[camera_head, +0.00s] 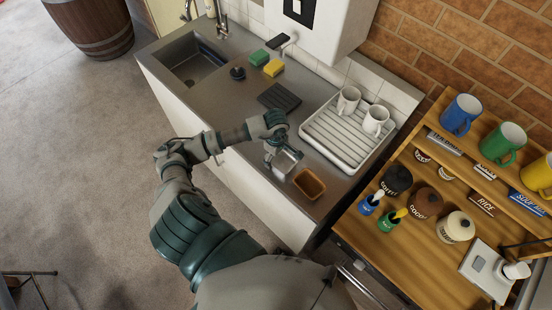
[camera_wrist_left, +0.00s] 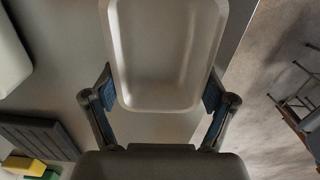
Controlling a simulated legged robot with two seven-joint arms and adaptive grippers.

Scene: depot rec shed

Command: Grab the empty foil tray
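The empty foil tray (camera_head: 286,161) is a small silvery rectangular tray at the front of the grey counter. In the left wrist view the foil tray (camera_wrist_left: 165,50) fills the upper middle, with its hollow facing the camera and nothing in it. My left gripper (camera_head: 281,150) is over its near end. In the wrist view the two fingers of the left gripper (camera_wrist_left: 160,92) are spread wide, one on each side of the tray's narrow end. The pads are very close to the rim; whether they touch it I cannot tell. My right gripper is not in view.
A brown tray (camera_head: 309,184) stands right beside the foil tray. A white drying rack (camera_head: 345,137) with two mugs (camera_head: 375,119) is behind. A dark ridged mat (camera_head: 279,97), sponges (camera_head: 273,67) and a sink (camera_head: 192,62) lie farther left. A wooden shelf (camera_head: 450,190) with jars stands right.

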